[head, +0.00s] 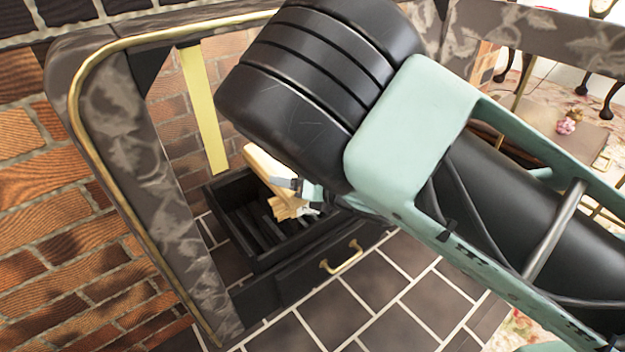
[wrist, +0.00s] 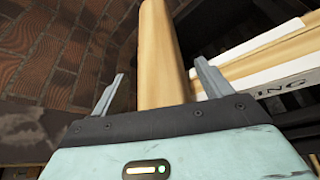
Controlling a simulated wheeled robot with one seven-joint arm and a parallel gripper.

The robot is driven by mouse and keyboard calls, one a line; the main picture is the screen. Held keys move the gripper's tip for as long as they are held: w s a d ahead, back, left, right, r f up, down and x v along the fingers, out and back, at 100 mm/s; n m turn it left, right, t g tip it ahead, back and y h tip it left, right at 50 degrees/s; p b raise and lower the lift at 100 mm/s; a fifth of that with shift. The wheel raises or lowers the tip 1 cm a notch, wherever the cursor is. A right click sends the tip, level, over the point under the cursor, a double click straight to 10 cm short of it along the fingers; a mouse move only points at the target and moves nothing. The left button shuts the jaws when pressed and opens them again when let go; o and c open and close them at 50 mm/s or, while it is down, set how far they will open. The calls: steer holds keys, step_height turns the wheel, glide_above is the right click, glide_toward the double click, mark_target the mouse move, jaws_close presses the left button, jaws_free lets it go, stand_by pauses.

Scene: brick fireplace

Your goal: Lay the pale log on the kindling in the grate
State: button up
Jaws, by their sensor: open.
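The pale log (head: 266,164) is over the black grate (head: 215,205) in the head view, above the kindling (head: 284,208). My gripper (head: 299,194) is at its near end, and my arm hides part of the grate. In the wrist view the log (wrist: 158,45) runs away from me between the two spread fingers of my gripper (wrist: 159,70), with gaps beside it. The kindling (wrist: 255,58) lies to the right, with a white band lettered "ING". I cannot tell exactly where the log touches the kindling.
The dark marble surround (head: 125,130) with its brass edge stands left of the grate, close to my arm. Brick wall (head: 40,180) lies beyond it. A brass handle (head: 341,257) sticks out at the grate's front. The tiled hearth (head: 375,300) in front is clear.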

steer(key=s+d+r+m+h+p, duration=0.45)
steer(key=s+d+m, duration=0.25)
steer(key=d+m, duration=0.2)
steer(key=s+d+r+m+g+h, duration=0.2)
steer(key=s+r+m+g, duration=0.2)
steer(key=s+m, duration=0.7)
steer(key=s+d+r+m+g+h, duration=0.2)
steer(key=s+r+m+g, duration=0.3)
steer(key=s+r+m, duration=0.4)
steer(key=s+m+h, duration=0.1)
steer(key=s, duration=0.2)
steer(key=shift+s+d+m+g+p, duration=0.2)
steer(key=shift+d+m+g+p, duration=0.1)
steer(key=shift+m, duration=0.1)
steer(key=shift+r, duration=0.1)
step_height(320, 180, up, 51)
steer(key=p, duration=5.1)
